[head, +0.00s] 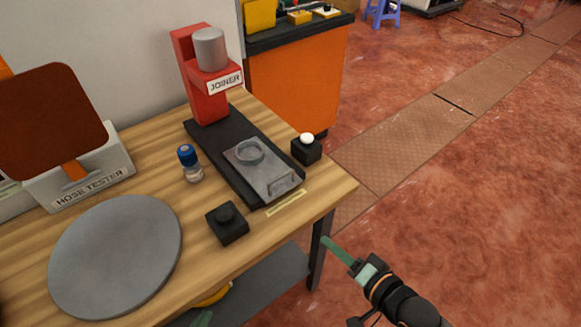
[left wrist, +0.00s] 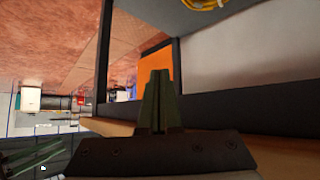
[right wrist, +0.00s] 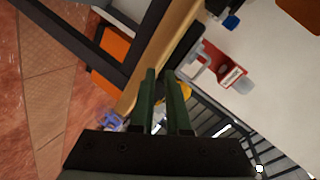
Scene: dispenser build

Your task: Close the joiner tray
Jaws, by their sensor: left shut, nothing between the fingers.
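The joiner (head: 207,85) is a red stand with a grey cylinder, at the back of the wooden table. Its grey metal tray (head: 281,177) sits at the front end of a black rail (head: 215,153), pulled out from under the head. A round ring shape and a raised handle-like block show on the tray. My right gripper (head: 326,241) is off the table's right corner, apart from the tray; in the right wrist view its fingers (right wrist: 160,90) are slightly apart and empty. My left gripper (head: 203,318) is low before the table's front edge; its fingers (left wrist: 160,90) are together and empty.
A blue-capped bottle (head: 189,164) stands left of the rail. A black button block (head: 227,224) and a black box with a white button (head: 306,150) flank the tray. A grey disc (head: 116,255) and the hose tester (head: 95,178) lie left.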

